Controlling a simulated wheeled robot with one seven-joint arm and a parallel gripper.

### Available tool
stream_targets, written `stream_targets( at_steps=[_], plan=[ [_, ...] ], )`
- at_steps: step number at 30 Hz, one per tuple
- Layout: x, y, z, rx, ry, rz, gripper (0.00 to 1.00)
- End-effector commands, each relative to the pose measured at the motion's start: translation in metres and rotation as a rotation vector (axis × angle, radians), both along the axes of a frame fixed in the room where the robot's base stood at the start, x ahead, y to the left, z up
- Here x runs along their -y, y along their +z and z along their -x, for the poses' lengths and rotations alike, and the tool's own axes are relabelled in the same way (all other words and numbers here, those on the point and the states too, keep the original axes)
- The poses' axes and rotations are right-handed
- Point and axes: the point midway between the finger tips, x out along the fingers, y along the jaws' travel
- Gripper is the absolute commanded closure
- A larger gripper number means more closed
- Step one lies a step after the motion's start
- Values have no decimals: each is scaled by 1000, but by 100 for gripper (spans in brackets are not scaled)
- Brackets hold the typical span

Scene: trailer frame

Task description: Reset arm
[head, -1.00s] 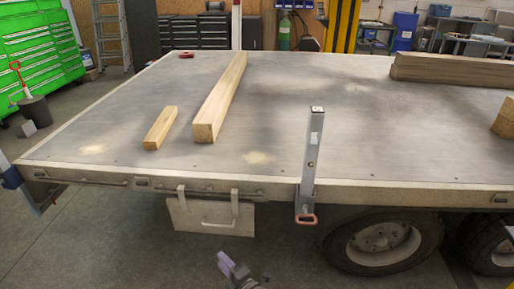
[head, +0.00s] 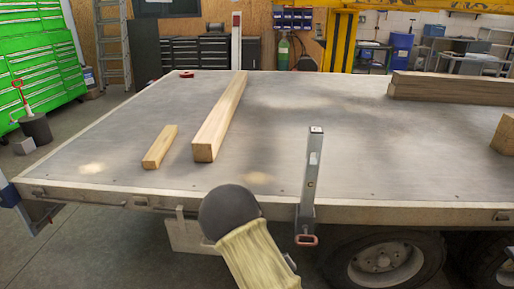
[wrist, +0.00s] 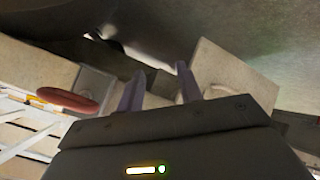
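My arm (head: 245,245) rises from the bottom of the head view in front of the trailer's near edge, a dark round joint above a pale yellowish link. My gripper (wrist: 158,85) shows only in the wrist view. Its two purplish-grey fingers stand apart with nothing visible held between them. Pale blocky surfaces lie behind the fingers, and I cannot tell whether any touches them. The flat trailer bed (head: 300,155) spans the head view. An upright metal post (head: 312,175) with a red handle stands at its near edge.
A long beam (head: 218,120) and a short block (head: 160,147) lie on the left of the bed. Stacked timber (head: 450,88) lies at the far right. Trailer wheels (head: 385,260) are below the edge. A reddish oval thing (wrist: 67,101) is at left in the wrist view.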

Motion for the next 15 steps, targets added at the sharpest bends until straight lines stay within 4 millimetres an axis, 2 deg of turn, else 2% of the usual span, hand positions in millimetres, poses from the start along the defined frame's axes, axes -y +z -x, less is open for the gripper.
stream_targets(
  at_steps=[1,8,15],
  plan=[
    [9,10,3,-36,-49,-44,64],
    [31,44,32,-213,-206,-210,64],
    [50,90,73,-370,-320,-344,64]
  ],
)
